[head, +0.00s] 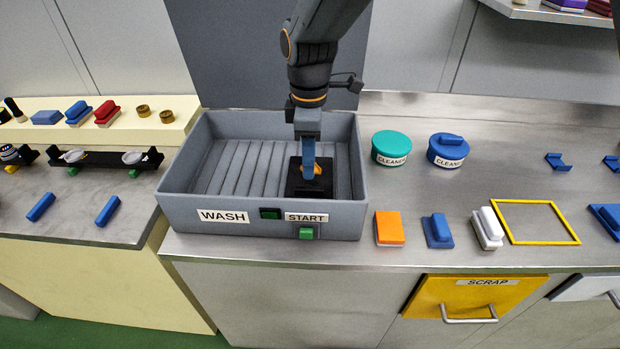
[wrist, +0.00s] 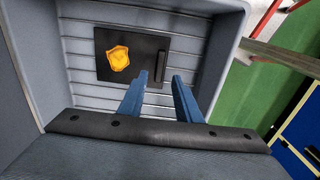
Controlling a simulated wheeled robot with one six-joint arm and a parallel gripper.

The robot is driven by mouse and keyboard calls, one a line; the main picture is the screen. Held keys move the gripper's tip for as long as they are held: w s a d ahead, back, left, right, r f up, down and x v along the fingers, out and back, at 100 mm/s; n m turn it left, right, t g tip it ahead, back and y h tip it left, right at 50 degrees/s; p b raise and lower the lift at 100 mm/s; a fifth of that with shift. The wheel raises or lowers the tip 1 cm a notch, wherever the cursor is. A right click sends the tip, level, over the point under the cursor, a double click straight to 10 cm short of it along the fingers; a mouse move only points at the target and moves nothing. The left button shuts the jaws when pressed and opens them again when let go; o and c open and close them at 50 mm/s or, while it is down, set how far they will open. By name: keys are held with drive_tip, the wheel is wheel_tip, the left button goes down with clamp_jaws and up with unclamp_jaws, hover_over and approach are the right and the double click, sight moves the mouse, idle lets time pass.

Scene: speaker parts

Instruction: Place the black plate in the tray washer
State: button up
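The black plate (head: 295,187) lies in the right part of the grey tray washer (head: 175,185), on its ribbed floor. In the wrist view the plate (wrist: 108,70) lies flat, with an orange badge-shaped patch (wrist: 118,58) on its left half and a raised dark handle (wrist: 160,66) near its right edge. My gripper (head: 308,168) is above the plate, inside the washer's walls. In the wrist view my gripper (wrist: 159,77) is open and empty, its two blue fingers apart on either side of the handle's line. Whether the fingers touch the plate cannot be told.
The washer's lid (head: 260,50) stands open behind. Its front has a green start button (head: 306,233). To the right are a teal cleaner tin (head: 391,145), a blue one (head: 448,152), an orange block (head: 389,228) and a yellow frame (head: 540,242). The washer's left part is empty.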

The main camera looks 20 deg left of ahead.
drive_tip(key=shift+r+b, duration=0.45)
drive_tip(key=shift+r, duration=1.9)
drive_tip(key=d+m, duration=0.1)
drive_tip(key=d, duration=0.2)
drive_tip(key=w+d+f+m, duration=0.1)
drive_tip(key=d+m, duration=0.1)
drive_tip(key=d, duration=0.2)
drive_tip(key=w+d+m, duration=0.1)
drive_tip(key=d+m, duration=0.1)
drive_tip(key=d, duration=0.2)
drive_tip(key=shift+w+d+f, duration=0.15)
drive_tip(key=shift+d, duration=0.05)
drive_tip(key=s+d+f+m, duration=0.1)
drive_tip(key=s+d+m, duration=0.2)
drive_tip(key=d, duration=0.6)
drive_tip(key=s+d+f+m, duration=0.2)
drive_tip(key=s+d+m, duration=0.1)
drive_tip(key=d+m, duration=0.5)
drive_tip(key=s+d+f+m+t, duration=0.1)
drive_tip(key=d+m, duration=0.4)
drive_tip(key=d, duration=0.5)
drive_tip(key=s+f, duration=0.1)
drive_tip(key=s, duration=0.1)
drive_tip(key=shift+s+d+m, duration=0.3)
drive_tip(key=shift+s+d, duration=0.05)
drive_tip(key=shift+s, duration=0.05)
